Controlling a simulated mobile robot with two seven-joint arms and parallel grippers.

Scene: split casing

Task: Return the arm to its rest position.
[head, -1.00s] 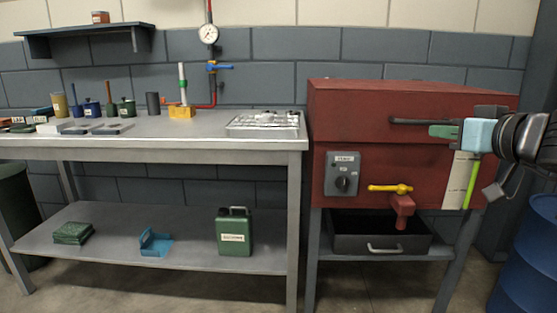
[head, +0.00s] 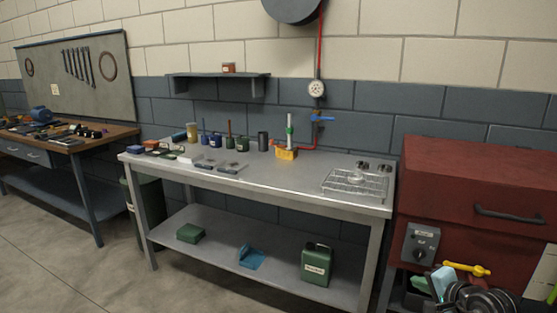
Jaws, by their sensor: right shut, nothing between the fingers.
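My right gripper (head: 432,284) is at the bottom right of the head view, low in front of the red cabinet (head: 470,185). Its green and pale blue parts and the dark wrist joint show. It is shut with nothing in it. It overlaps the area below the yellow lever (head: 466,269) in the picture, and I cannot tell whether it touches anything. My left gripper is out of view.
The metal bench (head: 290,185) with small containers and a wire rack (head: 356,184) stands left of the cabinet. A green can (head: 316,264) is on its lower shelf. A wooden workbench (head: 70,134) stands far left. The floor (head: 85,270) in front is clear.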

